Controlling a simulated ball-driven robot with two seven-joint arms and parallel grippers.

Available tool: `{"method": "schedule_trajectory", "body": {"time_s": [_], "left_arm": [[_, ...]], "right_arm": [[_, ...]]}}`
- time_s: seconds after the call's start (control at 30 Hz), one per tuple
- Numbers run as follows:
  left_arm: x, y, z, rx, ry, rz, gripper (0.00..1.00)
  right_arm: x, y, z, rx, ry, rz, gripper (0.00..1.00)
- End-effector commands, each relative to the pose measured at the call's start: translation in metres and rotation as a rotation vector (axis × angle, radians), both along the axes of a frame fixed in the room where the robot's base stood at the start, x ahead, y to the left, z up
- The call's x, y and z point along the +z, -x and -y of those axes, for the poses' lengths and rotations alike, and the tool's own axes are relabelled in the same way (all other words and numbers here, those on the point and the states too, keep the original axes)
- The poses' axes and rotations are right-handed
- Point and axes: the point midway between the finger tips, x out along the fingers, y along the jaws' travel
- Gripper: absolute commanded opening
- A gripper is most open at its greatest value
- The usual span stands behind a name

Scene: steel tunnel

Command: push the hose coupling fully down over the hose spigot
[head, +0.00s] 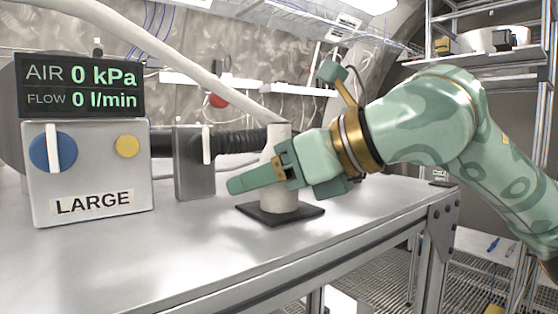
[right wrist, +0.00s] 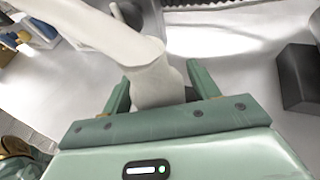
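The hose coupling (head: 279,134) is the pale fitting at the end of the pale hose (head: 195,80), standing upright above a dark square base plate (head: 306,215). The pale lower body (head: 281,203) on that plate is where the spigot stands. The joint between coupling and spigot is hidden behind my right gripper (head: 245,181). My left gripper is not in view.
A grey control box (head: 90,205) labelled LARGE stands at the left, with a blue knob and a display (head: 80,85) reading 0 kPa and 0 l/min. The bench front (head: 150,265) is clear.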

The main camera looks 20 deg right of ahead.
Motion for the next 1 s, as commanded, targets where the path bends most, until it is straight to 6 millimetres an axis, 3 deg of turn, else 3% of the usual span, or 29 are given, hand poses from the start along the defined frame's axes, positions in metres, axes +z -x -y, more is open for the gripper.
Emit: {"method": "schedule_trajectory", "body": {"time_s": [0.03,0.13,0.63,0.77,1.0], "left_arm": [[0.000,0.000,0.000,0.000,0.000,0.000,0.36],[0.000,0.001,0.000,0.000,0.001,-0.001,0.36],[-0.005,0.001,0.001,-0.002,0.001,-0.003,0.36],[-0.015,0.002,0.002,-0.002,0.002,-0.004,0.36],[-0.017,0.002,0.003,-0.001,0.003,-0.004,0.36]], "right_arm": [[0.000,0.000,0.000,0.000,0.000,0.000,0.45],[0.000,0.000,0.000,0.000,0.000,0.000,0.17],[0.010,0.000,0.000,-0.001,-0.002,0.004,0.16],[0.034,0.000,0.000,-0.001,-0.003,0.007,0.16],[0.097,0.017,0.052,-0.004,-0.006,0.006,0.16]]}}
